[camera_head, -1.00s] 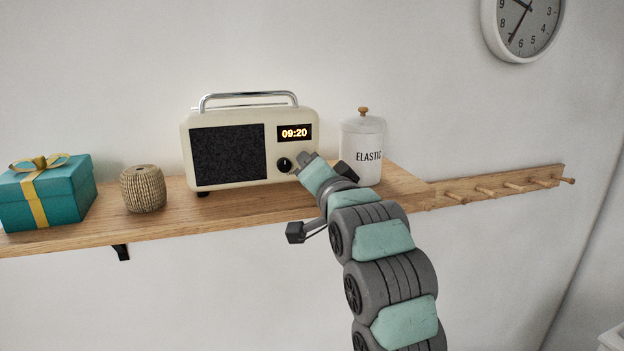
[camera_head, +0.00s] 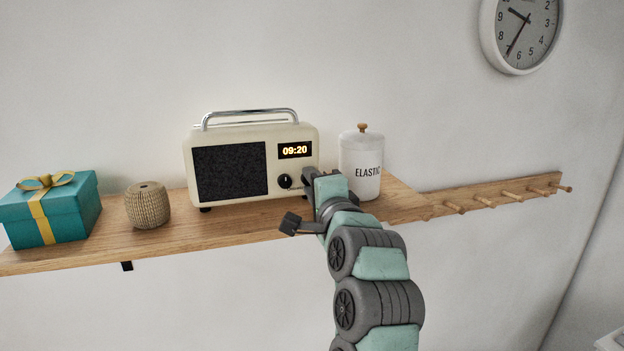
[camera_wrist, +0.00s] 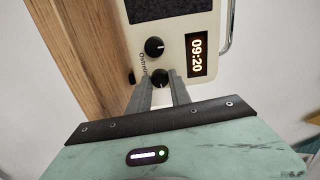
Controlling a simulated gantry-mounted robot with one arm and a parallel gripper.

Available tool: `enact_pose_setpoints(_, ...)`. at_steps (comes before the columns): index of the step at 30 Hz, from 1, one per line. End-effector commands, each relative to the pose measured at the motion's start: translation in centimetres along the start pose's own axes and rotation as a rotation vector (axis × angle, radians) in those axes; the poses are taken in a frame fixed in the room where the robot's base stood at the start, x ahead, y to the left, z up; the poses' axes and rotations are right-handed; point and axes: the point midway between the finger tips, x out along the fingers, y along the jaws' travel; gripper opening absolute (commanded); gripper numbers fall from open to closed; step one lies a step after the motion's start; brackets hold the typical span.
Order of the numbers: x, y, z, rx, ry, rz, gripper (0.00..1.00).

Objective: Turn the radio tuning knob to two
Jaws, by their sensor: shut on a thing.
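The cream radio (camera_head: 228,131) stands on the wooden shelf, its lit display reading 09:20. Its front has two dark round knobs. One knob (camera_head: 285,181) shows clear in the head view; in the wrist view this upper knob (camera_wrist: 154,46) is free, with a white pointer mark. The other knob (camera_wrist: 160,77) sits between my fingertips, and my arm hides it in the head view. My gripper (camera_wrist: 159,80) is shut on this knob, one finger on each side. Its pointer and number marks cannot be read. Small lettering beside the knobs is partly covered by a finger.
A white ELASTIC jar (camera_head: 361,162) stands close to the right of my gripper. A woven pot (camera_head: 148,205) and a teal gift box (camera_head: 52,212) stand left of the radio. The shelf (camera_head: 215,228) has pegs at its right end.

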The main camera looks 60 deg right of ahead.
Motion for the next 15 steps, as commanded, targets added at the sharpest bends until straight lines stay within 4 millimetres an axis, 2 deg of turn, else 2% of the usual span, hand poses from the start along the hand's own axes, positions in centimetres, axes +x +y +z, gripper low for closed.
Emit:
enact_pose_setpoints(14,0.04,0.11,0.04,0.013,-0.001,0.002,0.0)
enact_pose_setpoints(15,0.04,0.1,0.03,0.013,-0.001,0.002,0.27)
